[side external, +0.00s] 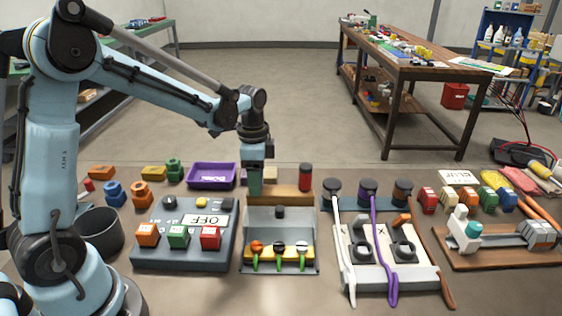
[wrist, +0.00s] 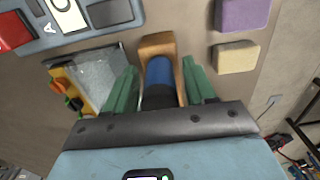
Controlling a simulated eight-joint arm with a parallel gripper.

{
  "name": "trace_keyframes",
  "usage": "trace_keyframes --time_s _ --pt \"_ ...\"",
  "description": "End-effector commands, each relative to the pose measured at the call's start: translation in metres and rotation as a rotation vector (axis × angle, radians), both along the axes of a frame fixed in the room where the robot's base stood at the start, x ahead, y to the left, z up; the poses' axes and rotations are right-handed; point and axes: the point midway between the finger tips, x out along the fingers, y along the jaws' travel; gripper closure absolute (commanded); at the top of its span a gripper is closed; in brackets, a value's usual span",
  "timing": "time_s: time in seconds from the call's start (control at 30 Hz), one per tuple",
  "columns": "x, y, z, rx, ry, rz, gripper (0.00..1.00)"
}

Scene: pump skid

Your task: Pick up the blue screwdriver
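The blue screwdriver (wrist: 159,72) shows in the wrist view as a blue handle with a black end, at a brown wooden block (wrist: 155,42). In the wrist view my gripper (wrist: 160,78) has its two green fingers apart, one on each side of the handle, with gaps between them and it. In the side view my gripper (side external: 256,186) points down at the left part of the wooden block (side external: 290,197), and its fingers hide the blue handle. A red and black handle (side external: 306,177) stands upright at the block's right end.
A purple tray (side external: 211,176) lies to the left of my gripper. A switch panel marked OFF (side external: 185,240) and a unit with green-tipped levers (side external: 279,255) stand in front. Upright posts with white, purple and brown cables (side external: 368,215) are to the right.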

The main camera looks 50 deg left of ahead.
Motion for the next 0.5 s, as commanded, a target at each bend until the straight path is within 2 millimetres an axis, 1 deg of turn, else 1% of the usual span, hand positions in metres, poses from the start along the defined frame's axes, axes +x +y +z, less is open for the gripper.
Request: trace_keyframes --time_s 0.03,0.33,0.5 --pt "0.0000 0.0000 0.0001 0.000 0.000 0.000 0.54" --pt "0.0000 0.0000 0.0003 0.000 0.000 0.000 1.00" --pt "-0.0001 -0.0001 0.0005 0.000 0.000 0.000 1.00"
